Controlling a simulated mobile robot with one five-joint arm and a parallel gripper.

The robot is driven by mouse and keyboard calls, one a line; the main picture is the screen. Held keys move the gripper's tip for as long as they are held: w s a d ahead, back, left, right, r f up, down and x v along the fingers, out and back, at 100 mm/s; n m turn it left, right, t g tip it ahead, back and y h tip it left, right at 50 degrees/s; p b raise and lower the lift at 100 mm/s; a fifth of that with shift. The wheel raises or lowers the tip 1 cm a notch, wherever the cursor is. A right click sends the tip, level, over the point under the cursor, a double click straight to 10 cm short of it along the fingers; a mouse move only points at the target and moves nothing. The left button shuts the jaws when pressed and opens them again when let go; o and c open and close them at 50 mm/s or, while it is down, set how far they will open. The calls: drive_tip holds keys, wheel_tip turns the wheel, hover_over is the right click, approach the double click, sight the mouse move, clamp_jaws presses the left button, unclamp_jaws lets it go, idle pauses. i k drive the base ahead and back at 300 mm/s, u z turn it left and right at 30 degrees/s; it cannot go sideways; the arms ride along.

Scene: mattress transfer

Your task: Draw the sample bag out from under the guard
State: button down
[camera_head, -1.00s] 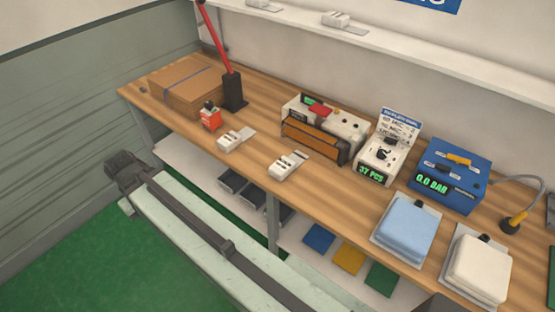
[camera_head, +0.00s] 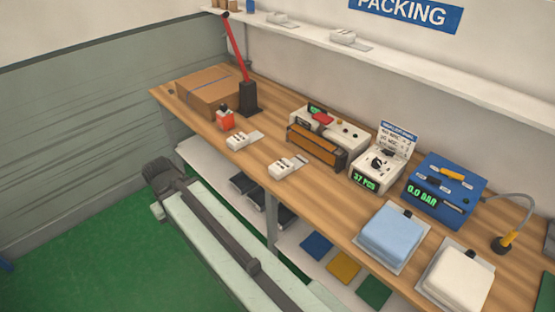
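I cannot make out a sample bag lying under a guard. A white machine (camera_head: 345,133) with a long orange-brown front bar (camera_head: 315,147) stands mid-bench; whether this bar is the guard, or anything lies under it, I cannot tell. A light blue padded pack (camera_head: 391,234) and a cream padded pack (camera_head: 455,275), each on a clear sheet with a dark tab, lie at the bench's front right. My gripper is out of view.
The wooden bench (camera_head: 268,120) holds a cardboard box (camera_head: 207,95), a red-lever press (camera_head: 249,98), small white blocks (camera_head: 285,168), a counting device (camera_head: 372,172) and a blue gauge box (camera_head: 446,190). A pale beam with a dark rail (camera_head: 220,235) runs along its front. Green floor (camera_head: 100,250) is clear at left.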

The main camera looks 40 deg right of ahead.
sight(283, 168)
drive_tip(key=z, duration=0.15)
drive_tip(key=i, duration=1.05)
drive_tip(key=u, duration=0.2)
